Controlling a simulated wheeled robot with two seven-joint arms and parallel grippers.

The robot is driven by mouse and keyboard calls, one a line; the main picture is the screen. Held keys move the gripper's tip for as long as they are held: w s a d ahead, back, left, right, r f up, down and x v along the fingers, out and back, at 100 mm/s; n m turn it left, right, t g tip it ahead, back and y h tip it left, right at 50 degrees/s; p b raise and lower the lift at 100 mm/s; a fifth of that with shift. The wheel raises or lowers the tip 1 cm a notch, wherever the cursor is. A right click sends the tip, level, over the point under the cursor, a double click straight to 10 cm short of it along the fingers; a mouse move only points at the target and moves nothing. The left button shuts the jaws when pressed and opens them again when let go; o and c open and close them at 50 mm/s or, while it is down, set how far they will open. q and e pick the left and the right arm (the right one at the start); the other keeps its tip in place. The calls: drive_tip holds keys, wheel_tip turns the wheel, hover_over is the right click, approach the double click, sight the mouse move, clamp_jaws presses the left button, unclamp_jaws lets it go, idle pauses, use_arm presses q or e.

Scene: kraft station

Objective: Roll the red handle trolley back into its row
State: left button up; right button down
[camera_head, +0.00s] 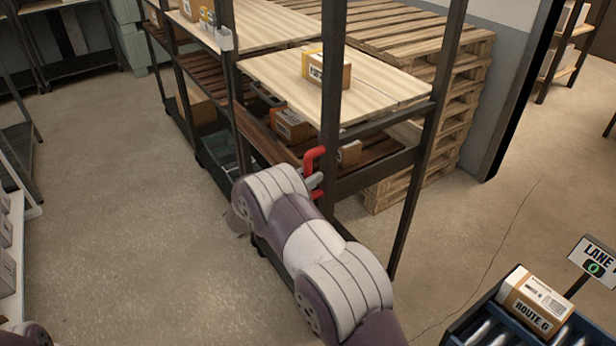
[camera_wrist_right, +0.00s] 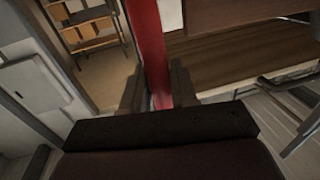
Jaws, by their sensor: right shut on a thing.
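The trolley (camera_head: 372,131) is a tall dark-framed rack with wooden shelves, standing at the near end of a row of similar racks. Its red handle (camera_head: 311,157) is on the near upright post. My right gripper (camera_head: 314,182) is at the handle, and in the right wrist view the red bar (camera_wrist_right: 148,45) runs between the two dark fingers (camera_wrist_right: 158,92), which are shut on it. My right arm hides the lower part of the trolley. My left gripper is not in view; only a bit of my own body shows at the lower left.
Stacked pallets (camera_head: 440,110) stand right behind the trolley. A box (camera_head: 326,70) sits on its top shelf. Open floor (camera_head: 130,200) lies to the left.

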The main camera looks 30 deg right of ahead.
drive_tip(key=c, duration=1.2)
unclamp_jaws()
drive_tip(key=shift+w+r, duration=0.15)
drive_tip(key=shift+o, duration=0.8)
drive_tip(key=shift+w+f, duration=0.2)
drive_tip(key=b+v, duration=0.2)
drive_tip(key=v, duration=1)
drive_tip(key=shift+a, duration=0.4)
drive_tip(key=shift+s, duration=0.1)
